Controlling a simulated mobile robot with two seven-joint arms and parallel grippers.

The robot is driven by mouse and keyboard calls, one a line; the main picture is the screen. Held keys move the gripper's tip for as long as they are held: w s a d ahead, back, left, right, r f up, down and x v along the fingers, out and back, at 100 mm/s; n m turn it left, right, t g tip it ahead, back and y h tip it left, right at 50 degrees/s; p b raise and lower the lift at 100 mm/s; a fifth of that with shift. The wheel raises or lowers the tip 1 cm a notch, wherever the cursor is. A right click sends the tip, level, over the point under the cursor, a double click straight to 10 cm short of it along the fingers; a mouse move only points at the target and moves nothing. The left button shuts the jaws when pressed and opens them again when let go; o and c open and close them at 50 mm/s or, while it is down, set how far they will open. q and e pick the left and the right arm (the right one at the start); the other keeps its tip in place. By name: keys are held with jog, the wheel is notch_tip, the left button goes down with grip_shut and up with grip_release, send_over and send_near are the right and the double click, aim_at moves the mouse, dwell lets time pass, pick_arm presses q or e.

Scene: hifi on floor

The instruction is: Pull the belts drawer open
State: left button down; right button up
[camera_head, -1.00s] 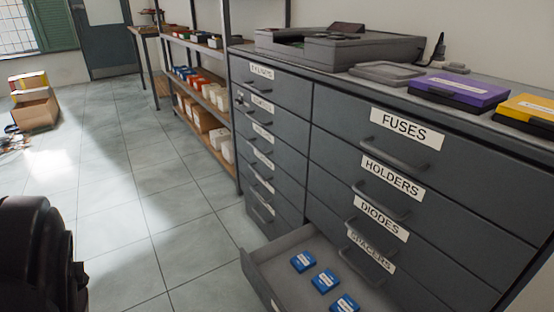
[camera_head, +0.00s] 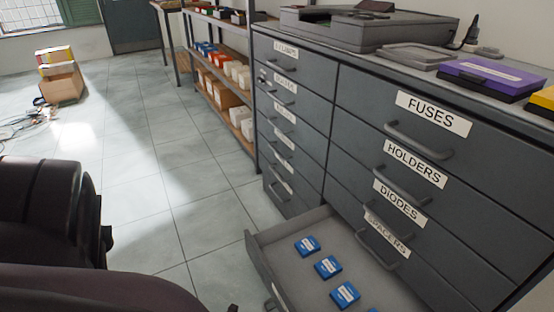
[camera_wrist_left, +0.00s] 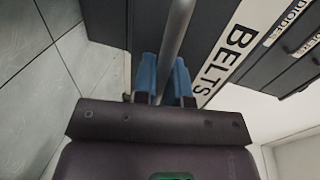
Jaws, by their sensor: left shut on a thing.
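The belts drawer (camera_head: 262,270) is the bottom drawer of the right column, below the spacers drawer. It stands open, with several blue boxes (camera_head: 328,267) lying inside. In the left wrist view, the BELTS label (camera_wrist_left: 230,50) is beside a grey bar handle (camera_wrist_left: 174,40). My left gripper (camera_wrist_left: 165,78) has its blue fingers shut on this handle, one on each side. In the head view only dark parts of my arm show at the lower left; the gripper itself is hidden there. My right gripper is not in view.
The grey cabinet (camera_head: 330,85) has closed drawers above and to the left, including fuses (camera_head: 432,113). Purple (camera_head: 486,76) and yellow cases lie on top. A shelf (camera_head: 226,98) stands behind. Cardboard boxes (camera_head: 62,82) and cables lie on the otherwise clear tiled floor.

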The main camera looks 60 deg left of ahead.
pick_arm(q)
jog(key=c, duration=1.2)
grip_release()
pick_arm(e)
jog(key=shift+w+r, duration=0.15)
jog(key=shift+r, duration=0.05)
pick_arm(q)
jog(key=shift+s, duration=0.1)
jog(key=shift+p+v, duration=1.1)
jog(key=shift+v, duration=4.2)
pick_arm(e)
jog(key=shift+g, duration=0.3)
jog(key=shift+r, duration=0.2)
